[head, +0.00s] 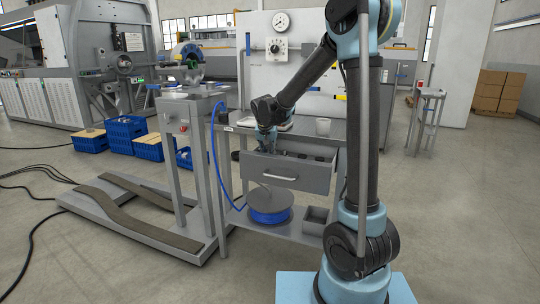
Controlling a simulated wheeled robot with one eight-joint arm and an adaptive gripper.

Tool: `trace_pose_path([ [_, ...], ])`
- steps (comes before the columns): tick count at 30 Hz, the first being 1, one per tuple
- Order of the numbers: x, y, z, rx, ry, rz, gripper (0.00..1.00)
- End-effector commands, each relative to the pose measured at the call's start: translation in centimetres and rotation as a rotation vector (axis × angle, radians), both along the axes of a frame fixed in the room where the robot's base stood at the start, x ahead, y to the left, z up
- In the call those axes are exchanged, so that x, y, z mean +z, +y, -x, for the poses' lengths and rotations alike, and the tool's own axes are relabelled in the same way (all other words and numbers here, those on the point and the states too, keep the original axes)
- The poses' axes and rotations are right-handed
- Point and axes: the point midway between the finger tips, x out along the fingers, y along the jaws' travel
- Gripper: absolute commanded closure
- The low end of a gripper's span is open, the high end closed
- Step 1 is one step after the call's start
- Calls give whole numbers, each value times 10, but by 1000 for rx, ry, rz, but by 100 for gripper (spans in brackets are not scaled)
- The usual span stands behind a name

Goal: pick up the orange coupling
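I cannot make out an orange coupling in the head view. My gripper (271,149) is small here and points down at the left part of an open drawer (290,174) in the grey workbench. Its fingertips are at or just behind the drawer's front edge. I cannot tell whether the fingers are open or shut, or whether they hold anything. Small dark items (312,156) lie in the drawer to the right of my gripper; the drawer's front wall hides most of the inside.
A blue spool (269,206) and a grey bin (316,220) sit on the lower shelf. A grey machine stand (176,135) is close on the left. Open floor lies on the right.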

Motion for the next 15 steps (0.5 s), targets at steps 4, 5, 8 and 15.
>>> trace_pose_path([
  [4,8,3,17,1,0,0,100],
  [5,12,3,16,0,0,0,100],
  [8,28,3,16,0,0,0,100],
  [15,75,3,16,0,0,0,100],
])
